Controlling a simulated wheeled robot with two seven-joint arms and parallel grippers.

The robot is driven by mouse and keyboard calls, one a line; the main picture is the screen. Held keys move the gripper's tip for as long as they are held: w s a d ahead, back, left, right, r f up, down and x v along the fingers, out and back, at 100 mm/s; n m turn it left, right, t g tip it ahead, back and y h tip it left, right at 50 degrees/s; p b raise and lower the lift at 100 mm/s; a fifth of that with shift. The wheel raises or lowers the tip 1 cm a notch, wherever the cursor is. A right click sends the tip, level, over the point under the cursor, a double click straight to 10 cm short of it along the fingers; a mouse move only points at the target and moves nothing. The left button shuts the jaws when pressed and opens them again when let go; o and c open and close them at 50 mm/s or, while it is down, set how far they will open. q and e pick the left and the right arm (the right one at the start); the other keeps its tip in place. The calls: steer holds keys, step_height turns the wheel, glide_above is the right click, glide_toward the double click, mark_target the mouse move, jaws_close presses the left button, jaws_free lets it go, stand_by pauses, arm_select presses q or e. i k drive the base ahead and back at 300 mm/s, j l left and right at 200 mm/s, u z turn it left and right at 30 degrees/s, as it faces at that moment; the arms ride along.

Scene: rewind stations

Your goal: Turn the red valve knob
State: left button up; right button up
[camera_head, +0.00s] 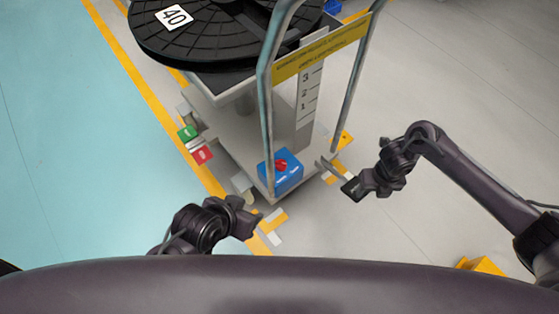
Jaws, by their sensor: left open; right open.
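The red valve knob (281,166) sits on a blue box (287,179) low at the front of the cart, just right of the cart's left upright. My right gripper (327,166) is open and empty, to the right of the blue box and apart from the knob, with its fingers pointing left toward the cart. My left gripper (256,212) is open and empty, below and left of the blue box, near the cart's front corner.
The cart (224,150) carries a large black reel (205,40) marked 40. Its metal uprights (266,110) and a yellow label bar (322,50) stand above the blue box. Green (187,132) and red (203,154) blocks are at its left side. Open floor lies to the right.

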mark_target(281, 165)
steer(key=i+j, duration=0.1)
steer(key=j, duration=0.25)
steer(key=i+j, duration=0.1)
steer(key=j, duration=0.2)
steer(key=i+j, duration=0.15)
steer(key=j, duration=0.2)
steer(key=i+j, duration=0.1)
steer(key=j, duration=0.2)
